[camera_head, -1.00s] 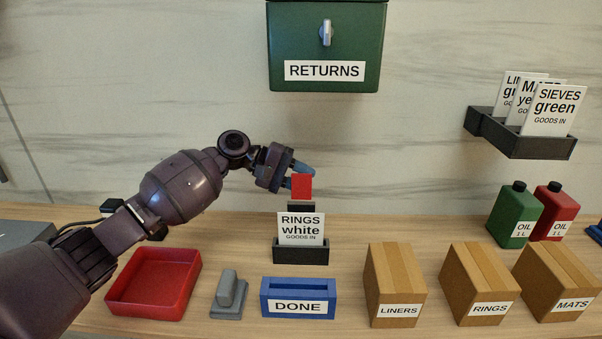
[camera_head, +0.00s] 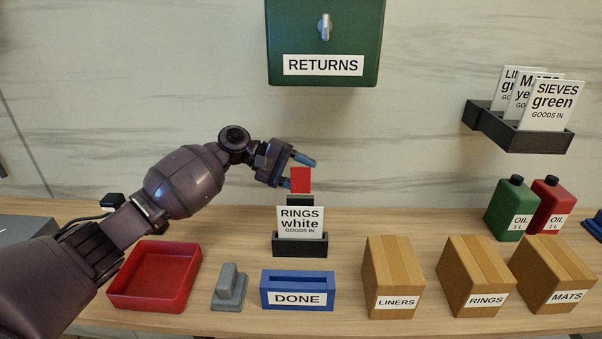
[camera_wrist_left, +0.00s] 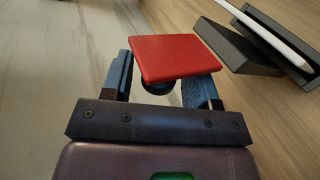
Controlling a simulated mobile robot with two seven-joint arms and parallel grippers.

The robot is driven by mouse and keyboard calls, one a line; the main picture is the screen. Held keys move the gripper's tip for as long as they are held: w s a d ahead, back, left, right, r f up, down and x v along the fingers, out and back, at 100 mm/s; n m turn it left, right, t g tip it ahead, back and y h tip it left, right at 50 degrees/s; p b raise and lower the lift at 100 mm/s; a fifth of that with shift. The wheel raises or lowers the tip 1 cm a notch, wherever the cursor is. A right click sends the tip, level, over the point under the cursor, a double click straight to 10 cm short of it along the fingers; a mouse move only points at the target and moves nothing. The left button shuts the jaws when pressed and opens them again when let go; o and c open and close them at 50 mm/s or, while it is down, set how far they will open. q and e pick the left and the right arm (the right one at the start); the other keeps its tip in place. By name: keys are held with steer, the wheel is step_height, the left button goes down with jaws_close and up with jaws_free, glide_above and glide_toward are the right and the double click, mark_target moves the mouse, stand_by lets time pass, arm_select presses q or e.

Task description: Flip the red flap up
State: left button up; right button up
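The red flap (camera_head: 300,180) is a small flat square that shows above a short black post behind the card holder. It also fills the upper middle of the left wrist view (camera_wrist_left: 176,57), with a dark round part beneath it. My left gripper (camera_head: 299,172) is at the flap, coming from the left. Its two blue fingers are apart, one above the flap's top edge and one at its left side. In the left wrist view the fingers (camera_wrist_left: 164,76) lie either side of the flap, partly behind it. I cannot tell whether they touch it. My right gripper is not in view.
A black holder (camera_head: 299,249) with a "RINGS white" card (camera_head: 300,221) stands just in front of the post. A green RETURNS box (camera_head: 322,40) hangs above. A red tray (camera_head: 152,303), grey block, blue DONE holder (camera_head: 297,278) and cartons line the bench front.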

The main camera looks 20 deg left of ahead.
arm_select(q)
steer(key=v, duration=1)
steer(key=shift+a+r+b, duration=0.15)
steer(key=shift+a+b, duration=0.15)
steer(key=shift+a, duration=0.1)
steer(key=shift+s, duration=0.15)
